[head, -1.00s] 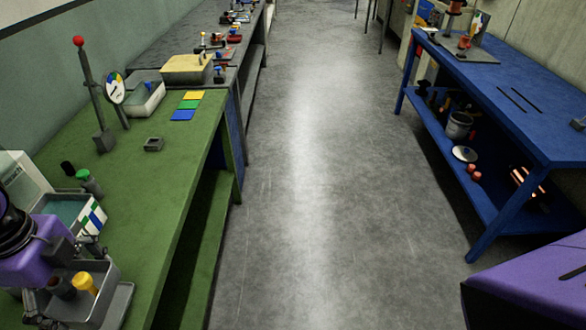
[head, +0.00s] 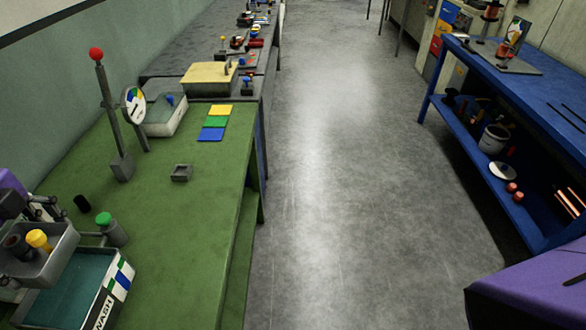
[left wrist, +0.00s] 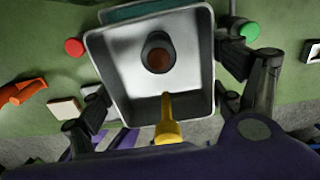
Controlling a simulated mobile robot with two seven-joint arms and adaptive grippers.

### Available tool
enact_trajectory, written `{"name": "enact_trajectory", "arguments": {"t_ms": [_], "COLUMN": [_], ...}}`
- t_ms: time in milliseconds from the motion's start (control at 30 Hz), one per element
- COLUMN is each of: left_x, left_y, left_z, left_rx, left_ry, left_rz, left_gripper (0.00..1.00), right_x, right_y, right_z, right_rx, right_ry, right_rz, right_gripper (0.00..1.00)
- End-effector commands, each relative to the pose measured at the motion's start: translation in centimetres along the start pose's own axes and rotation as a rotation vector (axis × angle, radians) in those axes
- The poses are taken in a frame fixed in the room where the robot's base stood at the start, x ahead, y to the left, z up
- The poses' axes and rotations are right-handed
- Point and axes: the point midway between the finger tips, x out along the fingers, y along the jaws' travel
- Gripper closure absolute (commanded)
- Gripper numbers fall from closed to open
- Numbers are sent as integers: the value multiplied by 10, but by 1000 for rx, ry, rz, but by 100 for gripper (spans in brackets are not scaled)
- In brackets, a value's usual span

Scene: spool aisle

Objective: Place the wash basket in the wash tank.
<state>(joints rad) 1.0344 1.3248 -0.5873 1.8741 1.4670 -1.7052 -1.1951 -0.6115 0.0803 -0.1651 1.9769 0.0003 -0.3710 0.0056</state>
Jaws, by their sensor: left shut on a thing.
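The wash basket (head: 62,252) is a grey open tray holding a dark cylinder (left wrist: 158,58) and a yellow-topped part (head: 38,239). My left gripper (head: 35,208) is shut on the basket at the left edge of the head view. The left wrist view looks down into the basket (left wrist: 125,80), with finger parts on both sides. The wash tank (head: 112,290) is a white-rimmed box with a teal inside and a WASH label, at the lower left. The basket overlaps the tank's far left part in the picture and seems above it; the gap cannot be judged. My right gripper is not in view.
A red-topped post (head: 112,120), a gauge (head: 134,104) and a small grey block (head: 181,172) are farther along the green bench (head: 165,235). The aisle floor (head: 335,200) is clear.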

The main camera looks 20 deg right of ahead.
Motion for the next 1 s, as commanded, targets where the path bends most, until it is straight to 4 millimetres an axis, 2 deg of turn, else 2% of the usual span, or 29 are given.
{"name": "enact_trajectory", "arguments": {"t_ms": [167,500,600,833,1000], "left_x": [16,100,113,129,158], "left_y": [2,2,2,2,2], "left_z": [1,0,1,0,0], "left_rx": [36,36,36,37,36], "left_ry": [1,3,0,0,1], "left_rz": [2,2,0,0,1], "left_gripper": [42,42,42,42,42], "right_x": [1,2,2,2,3], "right_y": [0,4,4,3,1], "right_z": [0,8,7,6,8], "right_rx": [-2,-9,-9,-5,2], "right_ry": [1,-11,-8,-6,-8], "right_rz": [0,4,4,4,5], "right_gripper": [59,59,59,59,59]}}
